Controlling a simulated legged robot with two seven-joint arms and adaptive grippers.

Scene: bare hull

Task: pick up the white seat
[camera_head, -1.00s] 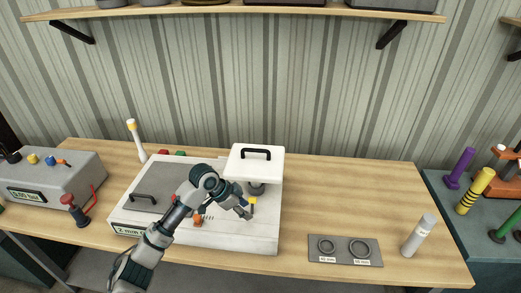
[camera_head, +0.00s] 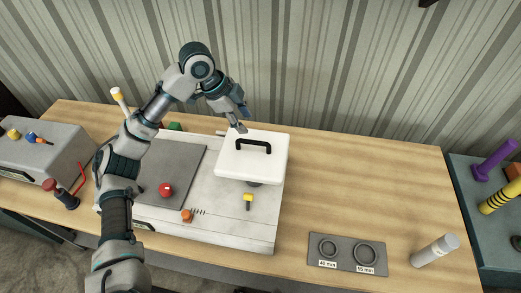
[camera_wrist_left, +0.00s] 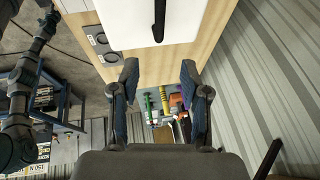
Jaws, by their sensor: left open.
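The white seat (camera_head: 252,160) is a square white block with a black bar handle (camera_head: 253,146) on top. It sits raised on a short dark support at the right rear of the pale machine (camera_head: 240,228). My left gripper (camera_head: 241,122) is above and behind the seat's rear left edge, apart from the handle. In the left wrist view the fingers of my left gripper (camera_wrist_left: 160,78) are spread with nothing between them. The white seat (camera_wrist_left: 125,18) and its handle (camera_wrist_left: 159,20) show at the top of that view, beyond the fingers. My right gripper is not in view.
A red knob (camera_head: 166,190), an orange knob (camera_head: 187,215) and a yellow knob (camera_head: 248,201) are on the machine. The wooden bench (camera_head: 370,180) is clear between.

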